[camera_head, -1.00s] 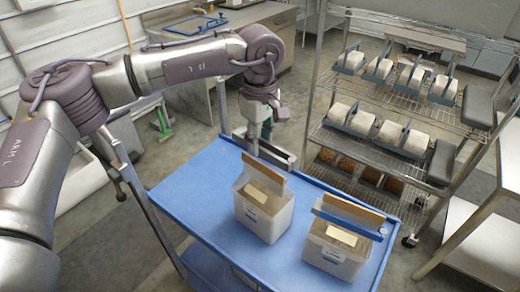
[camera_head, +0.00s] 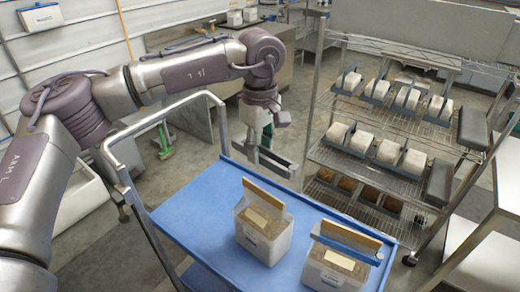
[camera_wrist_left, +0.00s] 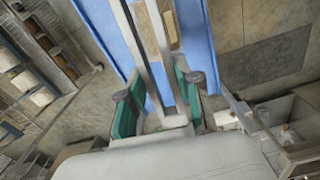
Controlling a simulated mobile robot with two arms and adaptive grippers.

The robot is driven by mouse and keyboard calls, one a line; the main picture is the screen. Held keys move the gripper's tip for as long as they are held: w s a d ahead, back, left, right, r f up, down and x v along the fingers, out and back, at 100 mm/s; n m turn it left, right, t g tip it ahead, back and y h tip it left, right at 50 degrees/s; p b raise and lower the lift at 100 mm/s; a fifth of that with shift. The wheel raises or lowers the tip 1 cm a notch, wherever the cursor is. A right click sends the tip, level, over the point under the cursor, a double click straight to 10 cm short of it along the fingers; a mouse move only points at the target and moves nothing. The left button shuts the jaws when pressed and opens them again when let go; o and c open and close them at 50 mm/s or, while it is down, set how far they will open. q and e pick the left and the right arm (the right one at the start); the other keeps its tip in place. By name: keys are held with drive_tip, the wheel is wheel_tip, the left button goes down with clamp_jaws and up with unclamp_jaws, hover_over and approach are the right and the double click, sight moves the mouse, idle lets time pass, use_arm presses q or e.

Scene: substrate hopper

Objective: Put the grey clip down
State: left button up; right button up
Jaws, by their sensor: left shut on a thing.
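The grey clip (camera_head: 278,163) is a long narrow grey bar held in my left gripper (camera_head: 266,135). It is in the air at the far edge of the blue cart (camera_head: 190,205), beyond the two white boxes. In the left wrist view, the teal fingertips (camera_wrist_left: 157,105) are shut on the clip (camera_wrist_left: 148,45), which extends away from them over the blue surface. Whether the clip touches the cart is hard to tell, but it seems above it. My right gripper is out of view.
A white box (camera_head: 262,238) with an upright tan flap stands on the cart. A second box (camera_head: 335,270) beside it carries a blue clip (camera_head: 345,250). The cart's left part is clear. A wire rack (camera_head: 385,145) with several white blocks stands behind right.

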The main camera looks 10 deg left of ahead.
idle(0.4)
use_arm(q)
drive_tip(key=s+a+f+m+b, duration=0.2)
drive_tip(key=s+a+f+m, duration=0.1)
drive_tip(key=s+f+m, duration=0.3)
drive_tip(key=s+a+f+m+b, duration=0.2)
drive_tip(key=s+a+f+m, duration=0.2)
drive_tip(key=s+f+m, duration=0.1)
drive_tip(key=shift+s+f+m, duration=0.35)
drive_tip(key=shift+s+m, duration=0.35)
drive_tip(key=shift+s, duration=0.55)
